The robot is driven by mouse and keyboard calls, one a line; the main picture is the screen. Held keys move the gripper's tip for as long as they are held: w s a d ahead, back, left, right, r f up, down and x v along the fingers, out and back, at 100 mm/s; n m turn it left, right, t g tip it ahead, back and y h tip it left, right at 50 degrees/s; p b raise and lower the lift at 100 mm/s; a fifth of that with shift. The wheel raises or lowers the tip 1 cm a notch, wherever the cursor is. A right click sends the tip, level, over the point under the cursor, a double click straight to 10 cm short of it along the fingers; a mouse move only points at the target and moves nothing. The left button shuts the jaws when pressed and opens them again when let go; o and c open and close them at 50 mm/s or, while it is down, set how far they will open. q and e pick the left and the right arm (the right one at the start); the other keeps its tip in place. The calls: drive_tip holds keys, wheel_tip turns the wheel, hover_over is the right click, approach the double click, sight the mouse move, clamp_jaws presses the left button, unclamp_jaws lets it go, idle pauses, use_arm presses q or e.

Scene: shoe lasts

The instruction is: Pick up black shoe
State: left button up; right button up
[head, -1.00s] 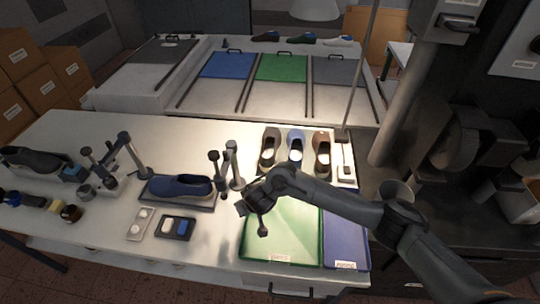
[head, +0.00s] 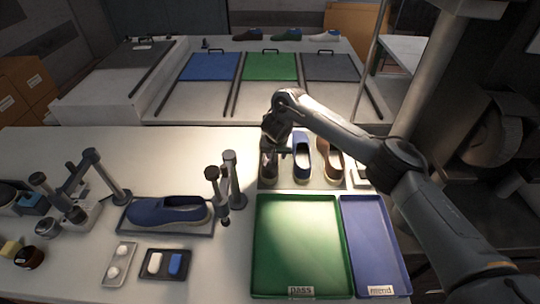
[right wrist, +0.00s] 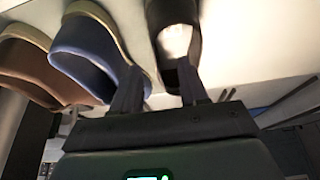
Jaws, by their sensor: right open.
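The black shoe (head: 268,167) stands at the left of a row of three shoes behind the trays, partly covered by my right gripper in the head view. My right gripper (head: 273,146) is open and empty at this shoe. In the right wrist view the black shoe (right wrist: 174,22) lies just beyond the open right gripper (right wrist: 159,88). One finger overlaps its heel; the other is beside the blue shoe (right wrist: 90,50). I cannot tell whether either finger touches. My left gripper is not in view.
A blue shoe (head: 301,157) and a brown shoe (head: 329,158) stand close on the right. The green pass tray (head: 299,270) and the blue mend tray (head: 375,245) are empty in front. Another blue shoe (head: 168,211) lies on a dark pad to the left, near metal posts (head: 231,180).

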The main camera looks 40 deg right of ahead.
sight(277, 157)
drive_tip(key=shift+w+d+f, duration=0.25)
drive_tip(key=shift+w+f, duration=0.05)
drive_tip(key=shift+f, duration=0.35)
drive_tip(key=shift+d+b+x, duration=0.2)
drive_tip(key=shift+b+x, duration=0.7)
drive_tip(key=shift+x, duration=1.5)
drive_tip(key=shift+w, duration=0.1)
drive_tip(key=shift+c, duration=0.2)
drive_tip(key=shift+d, duration=0.1)
clamp_jaws()
drive_tip(key=shift+r, duration=0.1)
